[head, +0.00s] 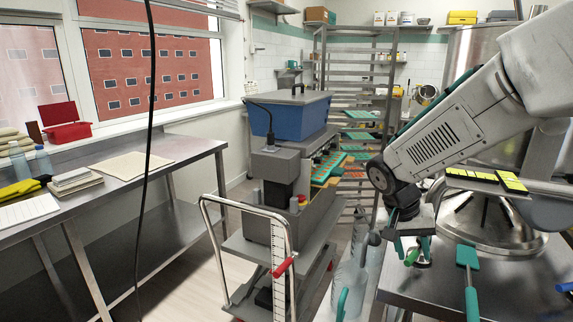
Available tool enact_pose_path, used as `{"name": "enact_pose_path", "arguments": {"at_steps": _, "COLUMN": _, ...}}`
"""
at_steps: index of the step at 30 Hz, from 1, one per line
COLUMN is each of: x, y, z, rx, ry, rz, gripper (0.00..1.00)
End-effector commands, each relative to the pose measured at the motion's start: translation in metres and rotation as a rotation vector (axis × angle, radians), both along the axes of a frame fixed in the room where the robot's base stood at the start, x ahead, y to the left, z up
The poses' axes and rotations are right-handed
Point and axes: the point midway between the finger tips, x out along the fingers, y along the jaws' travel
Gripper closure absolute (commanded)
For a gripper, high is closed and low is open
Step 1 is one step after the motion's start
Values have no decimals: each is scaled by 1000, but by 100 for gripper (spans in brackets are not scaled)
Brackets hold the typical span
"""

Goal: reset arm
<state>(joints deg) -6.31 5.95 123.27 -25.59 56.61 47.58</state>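My gripper (411,250) hangs from the end of my arm and points down, at the left edge of the steel table (440,292) on the right. Its two teal fingers look spread apart. A small teal-and-metal utensil (415,259) shows just below and between the fingers. I see no clear grip on it, and I cannot tell whether the fingers touch it. My arm reaches in from the upper right, bent down at the wrist.
A teal-handled spatula (468,268) lies on the steel table, near a large steel kettle (490,235). Clear bottles (347,278) stand left of the gripper. A depositor with a blue hopper (285,116) sits on a cart, before a tray rack (350,70). A workbench (125,182) stands left.

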Motion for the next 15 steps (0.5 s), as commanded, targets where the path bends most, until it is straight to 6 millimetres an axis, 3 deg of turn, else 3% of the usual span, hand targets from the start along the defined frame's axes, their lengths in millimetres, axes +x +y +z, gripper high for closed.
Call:
{"name": "enact_pose_path", "arguments": {"at_steps": 7, "x": -85, "y": 5, "z": 31, "rx": 119, "ry": 137, "rz": 205, "gripper": 61}}
{"name": "enact_pose_path", "arguments": {"at_steps": 15, "x": -186, "y": 18, "z": 61, "rx": 281, "ry": 157, "rz": 414, "gripper": 61}}
